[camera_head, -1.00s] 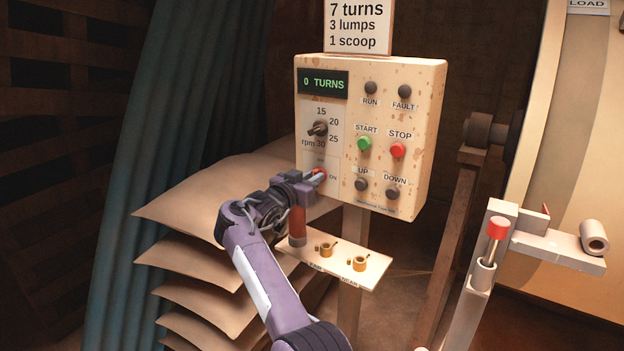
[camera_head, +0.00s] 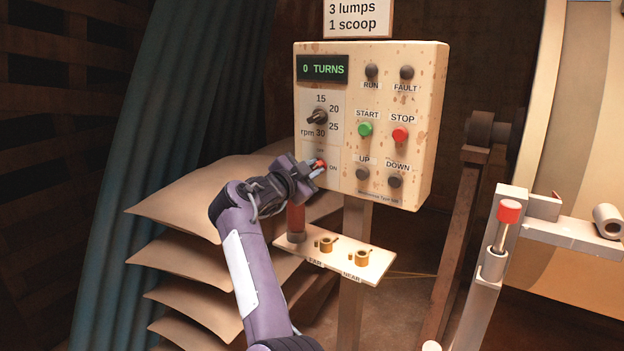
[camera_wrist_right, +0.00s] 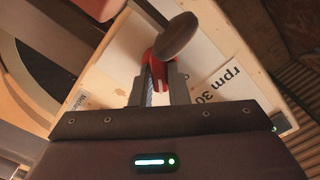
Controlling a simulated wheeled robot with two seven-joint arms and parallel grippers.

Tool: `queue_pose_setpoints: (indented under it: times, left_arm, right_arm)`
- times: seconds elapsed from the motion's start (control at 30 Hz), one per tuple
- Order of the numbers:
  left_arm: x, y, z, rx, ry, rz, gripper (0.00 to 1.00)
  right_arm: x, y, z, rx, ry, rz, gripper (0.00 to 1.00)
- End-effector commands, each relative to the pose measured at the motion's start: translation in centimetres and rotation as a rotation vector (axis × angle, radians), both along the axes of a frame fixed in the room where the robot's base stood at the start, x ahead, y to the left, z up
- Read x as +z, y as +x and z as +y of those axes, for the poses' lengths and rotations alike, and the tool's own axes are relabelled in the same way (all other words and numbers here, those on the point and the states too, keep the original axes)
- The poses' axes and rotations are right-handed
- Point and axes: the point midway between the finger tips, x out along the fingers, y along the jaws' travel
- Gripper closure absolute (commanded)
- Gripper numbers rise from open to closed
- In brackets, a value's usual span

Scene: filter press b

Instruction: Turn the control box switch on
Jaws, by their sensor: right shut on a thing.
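The control box (camera_head: 433,110) is a cream, rust-spotted panel on a post. Its display (camera_head: 322,69) reads "0 TURNS". The red switch (camera_head: 320,164) sits at its lower left, beside an "ON" label (camera_head: 333,168). My right gripper (camera_head: 316,172) is at the switch with its fingers shut on it, hiding part of it. In the right wrist view, the red switch (camera_wrist_right: 158,74) shows between the two fingers (camera_wrist_right: 159,86). I cannot tell clearly which way the switch is turned. My left gripper is not in view.
The rpm knob (camera_head: 317,118) is just above the switch. A small shelf (camera_head: 290,254) with brass pieces lies below the gripper. Stacked sacks (camera_head: 180,205) stand on the left. A lever with a red top (camera_head: 508,211) stands at the right.

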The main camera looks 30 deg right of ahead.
Motion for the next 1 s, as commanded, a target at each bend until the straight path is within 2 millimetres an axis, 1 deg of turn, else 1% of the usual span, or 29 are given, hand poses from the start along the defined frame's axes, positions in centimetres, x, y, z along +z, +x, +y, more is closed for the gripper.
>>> queue_pose_setpoints:
  times: [0.03,0.2,0.5,0.8,1.0]
  left_arm:
    - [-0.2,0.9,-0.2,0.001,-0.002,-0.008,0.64]
    - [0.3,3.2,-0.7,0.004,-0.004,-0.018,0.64]
    - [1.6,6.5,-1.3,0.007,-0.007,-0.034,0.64]
    - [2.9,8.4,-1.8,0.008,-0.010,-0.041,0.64]
    - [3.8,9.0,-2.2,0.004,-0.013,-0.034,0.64]
  right_arm:
    - [-0.4,0.0,0.1,0.001,0.020,-0.042,1.00]
    - [-0.4,-0.1,0.1,0.001,0.081,-0.190,1.00]
    - [-0.5,-0.1,0.1,0.000,0.187,-0.445,1.00]
    - [-0.6,-0.1,0.0,-0.001,0.271,-0.643,1.00]
    - [-0.5,-0.1,0.0,-0.001,0.303,-0.723,1.00]
